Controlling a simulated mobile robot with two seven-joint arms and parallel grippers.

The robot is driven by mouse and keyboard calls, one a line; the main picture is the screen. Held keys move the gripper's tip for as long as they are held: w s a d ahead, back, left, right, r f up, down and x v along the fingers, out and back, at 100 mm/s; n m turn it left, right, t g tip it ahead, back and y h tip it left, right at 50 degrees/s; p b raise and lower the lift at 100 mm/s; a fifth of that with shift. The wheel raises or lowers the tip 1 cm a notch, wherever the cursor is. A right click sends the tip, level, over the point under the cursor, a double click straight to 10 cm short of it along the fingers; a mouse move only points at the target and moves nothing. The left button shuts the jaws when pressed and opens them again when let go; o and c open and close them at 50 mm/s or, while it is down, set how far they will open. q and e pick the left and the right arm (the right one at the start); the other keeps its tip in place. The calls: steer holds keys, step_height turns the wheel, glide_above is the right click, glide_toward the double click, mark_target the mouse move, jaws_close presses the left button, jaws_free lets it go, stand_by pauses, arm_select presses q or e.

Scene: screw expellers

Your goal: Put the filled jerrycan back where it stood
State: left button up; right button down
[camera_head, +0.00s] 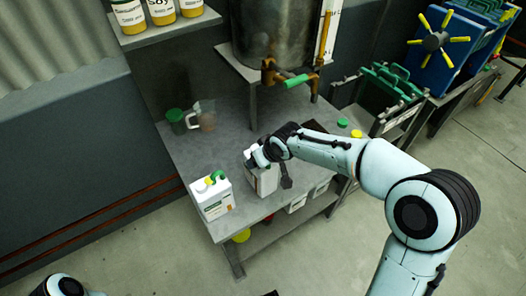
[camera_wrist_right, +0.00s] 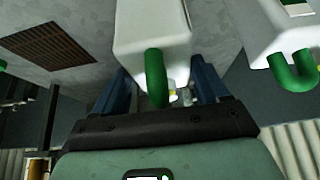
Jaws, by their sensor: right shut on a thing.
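A white jerrycan (camera_head: 265,181) is at the middle of the grey bench, partly hidden by my right gripper (camera_head: 262,156). In the right wrist view, my right gripper (camera_wrist_right: 160,88) is shut on this jerrycan (camera_wrist_right: 150,28), with its blue fingers on either side below the green handle. I cannot tell whether its base touches the bench. A second white jerrycan (camera_head: 212,198), with a green handle and a yellow cap, stands near the bench's left front corner. It also shows at the right of the right wrist view (camera_wrist_right: 275,28). My left gripper is out of view.
A metal tank (camera_head: 283,30) with a green-handled tap (camera_head: 294,81) stands behind. A dark grate (camera_head: 315,127), green cap (camera_head: 342,122) and yellow cap (camera_head: 356,134) are to the right. A clear jug (camera_head: 207,117) and green-topped container (camera_head: 175,117) stand back left.

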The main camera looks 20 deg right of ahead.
stand_by(0.3)
steer(key=shift+c, duration=2.2)
jaws_free()
steer(key=shift+f, duration=0.2)
steer(key=o, duration=0.4)
steer(key=shift+o, duration=0.2)
steer(key=shift+r, duration=0.1)
steer(key=shift+r, duration=0.2)
steer(key=p+v, duration=0.1)
steer(key=v, duration=1.1)
steer(key=shift+f, duration=0.1)
